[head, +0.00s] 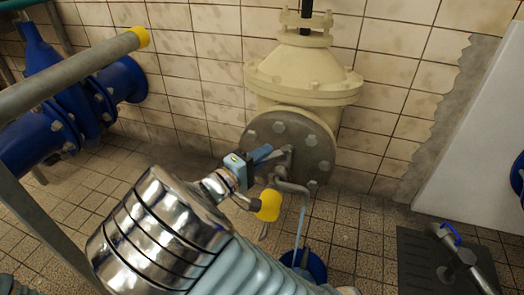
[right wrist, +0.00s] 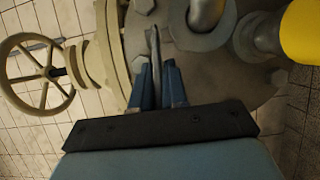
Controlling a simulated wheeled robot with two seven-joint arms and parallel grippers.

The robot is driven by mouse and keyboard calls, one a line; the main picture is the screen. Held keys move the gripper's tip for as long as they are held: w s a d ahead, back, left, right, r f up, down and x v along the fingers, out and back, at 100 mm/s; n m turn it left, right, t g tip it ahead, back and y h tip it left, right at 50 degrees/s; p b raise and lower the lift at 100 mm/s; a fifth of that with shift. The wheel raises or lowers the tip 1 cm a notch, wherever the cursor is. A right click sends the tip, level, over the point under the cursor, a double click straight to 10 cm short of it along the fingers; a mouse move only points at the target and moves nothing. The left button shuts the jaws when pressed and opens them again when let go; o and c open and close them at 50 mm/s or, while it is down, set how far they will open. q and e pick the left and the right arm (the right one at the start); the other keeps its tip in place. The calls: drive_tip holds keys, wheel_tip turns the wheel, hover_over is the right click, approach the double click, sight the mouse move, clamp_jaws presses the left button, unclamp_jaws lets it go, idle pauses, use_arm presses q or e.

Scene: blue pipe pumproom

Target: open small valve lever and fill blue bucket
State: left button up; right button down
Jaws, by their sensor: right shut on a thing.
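My right gripper (head: 268,153) is at the small valve on the grey round flange (head: 318,148). In the right wrist view its two blue fingers (right wrist: 158,85) are closed on the thin grey valve lever (right wrist: 154,50). In the head view the fingers largely hide the lever. A bent grey spout (head: 297,187) comes out below the flange. A thin pale-blue stream (head: 301,222) runs from it down to the blue bucket (head: 316,266) on the floor. My right arm hides part of the bucket, and its fill level cannot be told. My left gripper is not in view.
A large cream valve body (head: 300,75) stands behind the flange. A yellow-ended fitting (head: 267,205) is close to my gripper. A grey rail with a yellow end (head: 85,70) and blue pipes (head: 75,105) are at left. A dark mat (head: 415,262) lies at right.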

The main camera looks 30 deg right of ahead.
drive_tip(key=shift+s+a+t, duration=0.1)
drive_tip(key=shift+t, duration=0.2)
drive_tip(key=c, duration=1.2)
unclamp_jaws()
drive_tip(key=shift+c, duration=0.2)
drive_tip(key=p+v, duration=0.1)
drive_tip(key=v, duration=1.2)
drive_tip(key=shift+s+a+p, duration=0.15)
drive_tip(key=shift+a+p, duration=0.2)
drive_tip(key=shift+p, duration=0.05)
drive_tip(key=shift+r, duration=0.1)
